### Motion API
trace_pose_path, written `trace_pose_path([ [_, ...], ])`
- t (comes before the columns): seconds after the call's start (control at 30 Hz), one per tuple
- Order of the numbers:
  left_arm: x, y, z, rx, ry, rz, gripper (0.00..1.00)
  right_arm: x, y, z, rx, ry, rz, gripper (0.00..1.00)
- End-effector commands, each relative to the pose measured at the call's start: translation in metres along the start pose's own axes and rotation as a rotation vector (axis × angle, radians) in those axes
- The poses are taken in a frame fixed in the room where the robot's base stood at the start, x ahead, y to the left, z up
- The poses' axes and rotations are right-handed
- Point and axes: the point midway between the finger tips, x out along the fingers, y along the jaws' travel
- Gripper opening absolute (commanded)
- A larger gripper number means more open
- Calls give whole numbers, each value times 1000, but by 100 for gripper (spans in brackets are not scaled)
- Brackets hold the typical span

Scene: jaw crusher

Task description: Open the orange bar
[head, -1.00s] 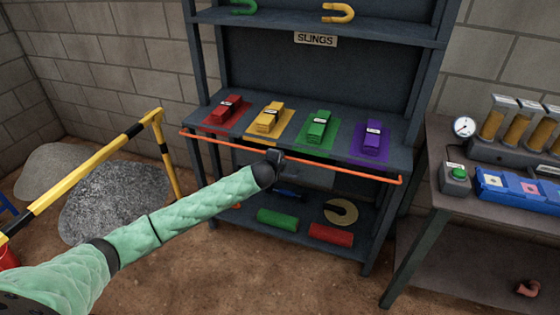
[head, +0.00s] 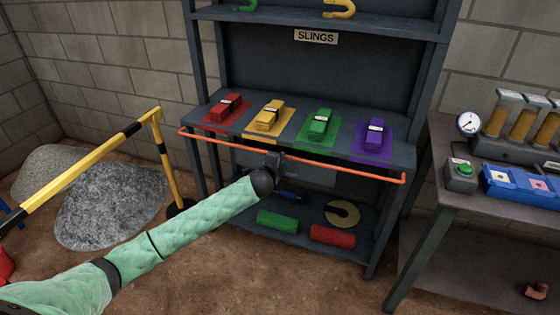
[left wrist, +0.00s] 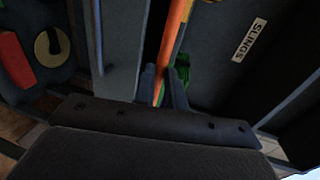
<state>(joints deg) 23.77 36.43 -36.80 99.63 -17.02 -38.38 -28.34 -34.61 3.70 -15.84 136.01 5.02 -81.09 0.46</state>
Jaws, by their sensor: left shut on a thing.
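The orange bar (head: 345,169) runs level across the front of the shelf rack, just below the edge of the shelf with the slings. Both its ends meet the rack's sides. My left gripper (head: 276,157) is at the middle of the bar and is shut on it. In the left wrist view the orange bar (left wrist: 174,38) passes between the two fingers of my left gripper (left wrist: 163,82). The fingers hide a short piece of the bar. My right gripper is not in view.
Red, yellow, green and purple slings (head: 374,139) lie on the shelf (head: 398,150) behind the bar. A side table (head: 450,206) with a green button stands at the right. A yellow and black railing (head: 95,166) and gravel heaps stand at the left. The floor before the rack is clear.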

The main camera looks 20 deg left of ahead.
Motion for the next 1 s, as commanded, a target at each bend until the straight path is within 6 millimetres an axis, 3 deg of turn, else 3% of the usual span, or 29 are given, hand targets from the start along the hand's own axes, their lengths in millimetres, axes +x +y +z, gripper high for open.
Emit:
trace_pose_path([
  [0.23,0,-2,1,0,-1,-2,0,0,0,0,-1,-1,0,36],
  [0.27,0,-2,1,0,-1,-2,18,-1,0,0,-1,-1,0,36],
  [0.33,0,-2,0,0,-1,-1,32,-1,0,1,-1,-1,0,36],
  [0.37,0,-1,0,0,-1,-1,34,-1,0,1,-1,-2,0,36],
  [0.7,-4,0,0,0,0,0,34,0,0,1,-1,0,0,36],
  [1.0,-45,1,0,1,1,0,34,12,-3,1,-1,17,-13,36],
])
